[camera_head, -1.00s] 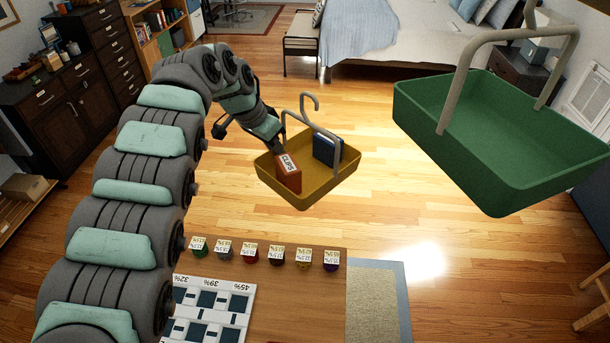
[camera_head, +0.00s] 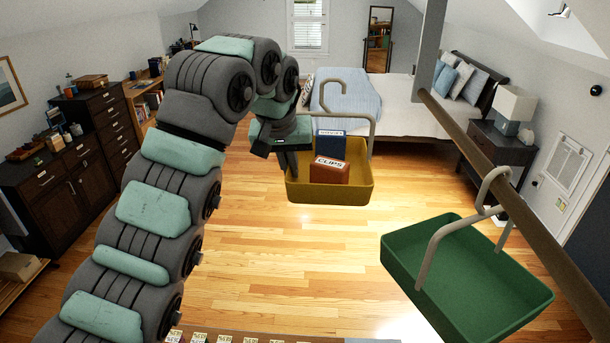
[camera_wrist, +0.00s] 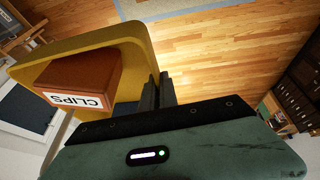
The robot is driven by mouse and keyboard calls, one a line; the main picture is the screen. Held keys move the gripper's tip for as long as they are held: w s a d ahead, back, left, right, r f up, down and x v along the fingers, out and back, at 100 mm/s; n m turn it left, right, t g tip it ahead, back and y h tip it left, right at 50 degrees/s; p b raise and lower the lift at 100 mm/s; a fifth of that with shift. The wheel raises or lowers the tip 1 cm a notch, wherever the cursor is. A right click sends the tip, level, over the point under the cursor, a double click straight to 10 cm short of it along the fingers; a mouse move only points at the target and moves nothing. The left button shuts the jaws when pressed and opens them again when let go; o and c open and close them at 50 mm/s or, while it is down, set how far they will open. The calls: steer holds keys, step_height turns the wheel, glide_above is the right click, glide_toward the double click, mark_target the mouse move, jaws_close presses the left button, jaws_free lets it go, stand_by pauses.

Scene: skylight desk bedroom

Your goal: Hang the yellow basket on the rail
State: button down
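The yellow basket (camera_head: 335,192) is in mid-air left of the rail, about level, its grey handle and open hook (camera_head: 328,88) pointing up and apart from the rail. It holds an orange-brown CLIPS box (camera_head: 330,174) and a dark blue box (camera_head: 331,144). My gripper (camera_head: 288,162) is at the basket's left side. In the wrist view, my gripper's fingers (camera_wrist: 157,92) are closed on the basket's wall (camera_wrist: 150,62), beside the CLIPS box (camera_wrist: 88,78). The brown rail (camera_head: 515,205) runs diagonally on the right.
A green basket (camera_head: 465,285) hangs by its hook from the rail, at the near right. A post (camera_head: 428,45) stands at the rail's far end. The rail between post and green basket's hook is bare. A bed (camera_head: 400,115) and nightstand (camera_head: 498,148) are behind.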

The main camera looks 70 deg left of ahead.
steer(key=shift+s, duration=0.1)
stand_by(0.3)
steer(key=shift+w+d, duration=0.6)
steer(key=shift+w, duration=0.8)
steer(key=shift+w+d, duration=0.6)
steer(key=shift+w, duration=0.75)
steer(key=shift+w+d, duration=0.6)
steer(key=shift+w, duration=0.8)
steer(key=w+d, duration=0.4)
steer(key=w, duration=0.6)
steer(key=shift+d+p, duration=0.25)
steer(key=shift+p, duration=0.1)
steer(key=shift+w+d+b, duration=0.1)
steer(key=shift+b, duration=0.2)
steer(key=shift+f+b, duration=0.2)
steer(key=shift+b, duration=0.2)
